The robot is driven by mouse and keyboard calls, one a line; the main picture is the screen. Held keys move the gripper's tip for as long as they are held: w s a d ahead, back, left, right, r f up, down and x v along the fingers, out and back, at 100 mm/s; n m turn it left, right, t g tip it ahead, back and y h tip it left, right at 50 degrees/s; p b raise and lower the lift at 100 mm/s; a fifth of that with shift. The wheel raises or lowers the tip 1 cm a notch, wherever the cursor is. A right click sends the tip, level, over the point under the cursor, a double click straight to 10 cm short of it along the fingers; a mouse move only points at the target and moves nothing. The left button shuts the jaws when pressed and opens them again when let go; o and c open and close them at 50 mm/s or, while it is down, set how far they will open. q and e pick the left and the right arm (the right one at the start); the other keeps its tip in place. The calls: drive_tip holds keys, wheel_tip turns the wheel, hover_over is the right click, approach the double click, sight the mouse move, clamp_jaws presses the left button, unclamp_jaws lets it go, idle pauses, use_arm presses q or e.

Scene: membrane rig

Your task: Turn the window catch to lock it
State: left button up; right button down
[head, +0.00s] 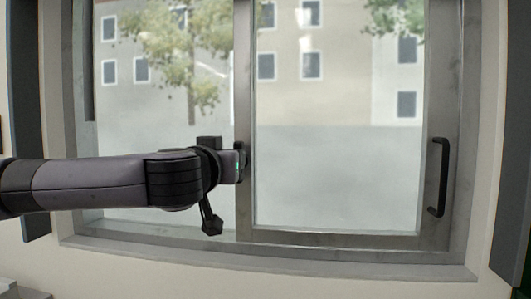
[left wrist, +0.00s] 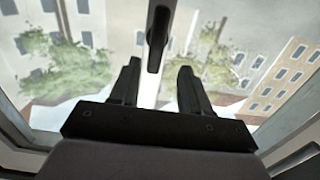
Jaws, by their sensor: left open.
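The window catch (left wrist: 160,28) is a black lever in the left wrist view, at the top middle, with its rounded end pointing down the picture toward the space between my fingers. My left gripper (left wrist: 158,78) is open, with one finger on each side of the line of the lever. I cannot tell whether either finger touches it. In the head view my left gripper (head: 238,164) is at the middle upright of the window frame and hides most of the catch. My right gripper is in neither view.
The sliding window sash (head: 348,240) has a black pull handle (head: 437,178) on its right side. The window sill (head: 300,263) runs below. A dark panel (head: 24,90) stands at the left. The area in front of the right pane is clear.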

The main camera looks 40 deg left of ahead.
use_arm(q)
drive_tip(key=x, duration=0.2)
drive_tip(key=p+x, duration=0.1)
drive_tip(key=x, duration=0.1)
drive_tip(key=r+p+x, duration=0.1)
drive_tip(key=x, duration=0.1)
drive_tip(key=shift+w+d, duration=0.1)
drive_tip(key=shift+w, duration=0.4)
drive_tip(key=shift+f, duration=0.1)
clamp_jaws()
